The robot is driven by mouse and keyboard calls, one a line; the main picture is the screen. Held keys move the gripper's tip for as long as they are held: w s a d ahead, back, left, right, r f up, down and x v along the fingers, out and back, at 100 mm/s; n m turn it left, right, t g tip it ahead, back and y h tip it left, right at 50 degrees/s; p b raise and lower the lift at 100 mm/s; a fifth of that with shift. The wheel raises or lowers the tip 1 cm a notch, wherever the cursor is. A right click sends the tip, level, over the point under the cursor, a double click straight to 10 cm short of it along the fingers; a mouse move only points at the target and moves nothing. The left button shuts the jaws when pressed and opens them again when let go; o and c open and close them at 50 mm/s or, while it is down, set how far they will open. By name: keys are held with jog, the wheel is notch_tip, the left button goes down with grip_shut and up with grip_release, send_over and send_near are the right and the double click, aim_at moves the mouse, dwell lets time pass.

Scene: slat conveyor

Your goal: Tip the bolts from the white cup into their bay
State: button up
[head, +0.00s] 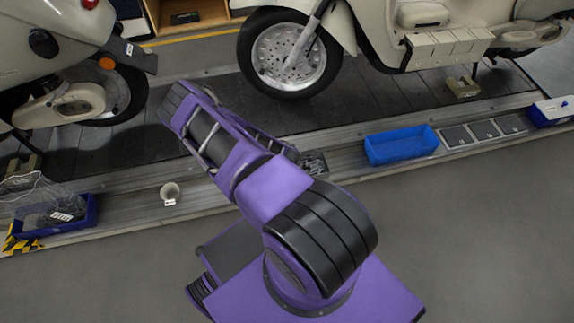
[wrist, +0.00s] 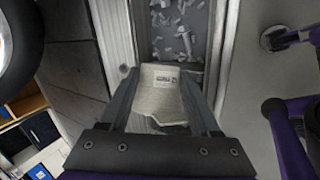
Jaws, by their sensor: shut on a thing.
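My gripper (wrist: 163,108) is shut on a white cup (wrist: 160,100) with a printed label, held between its two fingers. The cup looks tilted, and its inside is hard to make out. Just beyond it in the wrist view is a grey bay (wrist: 200,22) with several loose pale bolts (wrist: 168,22) scattered on its floor. In the head view my arm hides the gripper and the held cup. A small tray with dark contents (head: 315,163) shows partly beside the arm.
Another pale cup (head: 169,193) with a label stands on the conveyor's near ledge. A blue bin (head: 400,146) and several flat grey compartments (head: 484,132) lie to the right. A blue bin with a plastic bag (head: 88,212) is at left. Scooters (head: 290,58) stand on the slats behind.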

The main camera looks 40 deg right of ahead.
jog(key=shift+w+a+n+g+h+b, duration=0.15)
jog(key=shift+a+n+g+h+b, duration=0.15)
jog(key=shift+h+b, duration=0.7)
jog(key=shift+w+a+n+g+h+b, duration=0.15)
jog(key=shift+a+n+g+h+b, duration=0.2)
jog(key=shift+h+b, duration=0.6)
jog(key=shift+r, duration=0.25)
jog(key=h, duration=0.1)
jog(key=a+r+n+g+h, duration=0.1)
jog(key=h, duration=0.1)
jog(key=shift+w+a, duration=0.15)
jog(key=shift+w, duration=0.25)
jog(key=a+h, duration=0.1)
jog(key=h, duration=0.1)
jog(key=w+a+n+g+h, duration=0.1)
jog(key=h, duration=0.1)
jog(key=a+r+n+h, duration=0.1)
jog(key=h, duration=0.1)
jog(key=shift+w+g, duration=0.2)
jog(key=shift+g, duration=0.05)
notch_tip(320, 180, up, 7)
jog(key=p, duration=0.4)
jog(key=shift+p, duration=0.4)
